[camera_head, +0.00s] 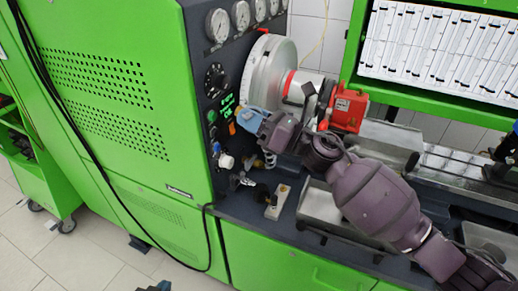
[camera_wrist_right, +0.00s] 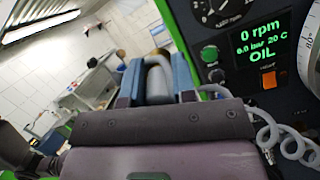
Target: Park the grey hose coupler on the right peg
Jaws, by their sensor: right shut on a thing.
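My right gripper (camera_head: 250,118) reaches in from the right and is in front of the dark instrument panel. In the right wrist view its two blue fingers (camera_wrist_right: 158,88) are shut on the grey hose coupler (camera_wrist_right: 160,75), which has a brass-coloured end pointing away. A grey coiled hose (camera_wrist_right: 288,138) hangs to the right of the gripper. In the head view the coupler is mostly hidden by the fingers. A dark shape at the bottom edge seems to be my left gripper (camera_head: 155,287); its fingers cannot be made out. I cannot make out the right peg clearly.
The panel carries gauges (camera_head: 217,25), a green display (camera_head: 227,105) and an orange switch (camera_head: 232,128). A white fitting (camera_head: 226,161) sits low on it. A graduated drum (camera_head: 268,72) and red block (camera_head: 347,111) stand to the right. A metal tray (camera_head: 322,207) lies below my arm.

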